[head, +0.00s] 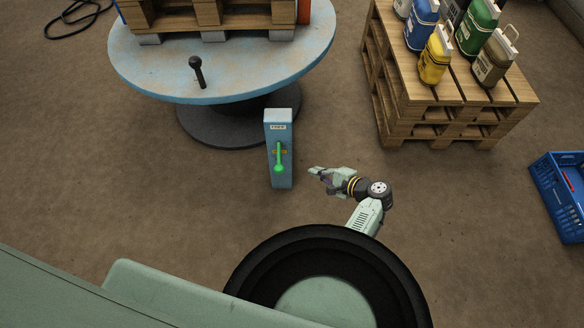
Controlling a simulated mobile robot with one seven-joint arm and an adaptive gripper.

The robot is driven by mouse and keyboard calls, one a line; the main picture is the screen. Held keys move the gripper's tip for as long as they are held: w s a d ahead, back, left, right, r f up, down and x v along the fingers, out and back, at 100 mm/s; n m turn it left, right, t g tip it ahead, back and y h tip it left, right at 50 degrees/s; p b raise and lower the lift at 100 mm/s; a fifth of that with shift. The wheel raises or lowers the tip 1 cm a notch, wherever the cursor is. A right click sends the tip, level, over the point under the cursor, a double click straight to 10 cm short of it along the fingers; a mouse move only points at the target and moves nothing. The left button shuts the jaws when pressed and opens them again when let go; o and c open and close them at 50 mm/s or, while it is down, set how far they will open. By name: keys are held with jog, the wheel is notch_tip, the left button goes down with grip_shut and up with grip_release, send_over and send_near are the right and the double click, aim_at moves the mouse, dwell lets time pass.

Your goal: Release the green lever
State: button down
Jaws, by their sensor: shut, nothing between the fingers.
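The green lever (279,158) is on the front of a blue-grey post (280,119) that stands on the floor in the head view. Its knob end points down. A small label sits near the top of the post, and an orange mark lies behind the lever. My gripper (312,171) is shut and empty to the right of the post, at about the height of the lever's knob in the picture. A gap shows between my gripper and the post.
Behind the post is a round blue turntable (143,72) with a black-knobbed handle (197,71) and a loaded pallet. Stacked pallets (420,98) with several canisters stand at right. A blue crate (559,199) is at far right. Floor left of the post is clear.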

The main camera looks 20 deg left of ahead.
aim_at(279, 157)
jog(key=x, duration=1)
jog(key=s+r+p, duration=0.1)
jog(key=s+a+r, duration=0.1)
jog(key=s, duration=0.1)
jog(key=shift+s+r+p, duration=0.1)
jog(key=shift+r+p, duration=0.05)
jog(key=shift+p, duration=0.25)
jog(key=shift+s+r+g+p, duration=0.2)
jog(key=shift+r+g+p, duration=0.1)
jog(key=shift+p, duration=0.05)
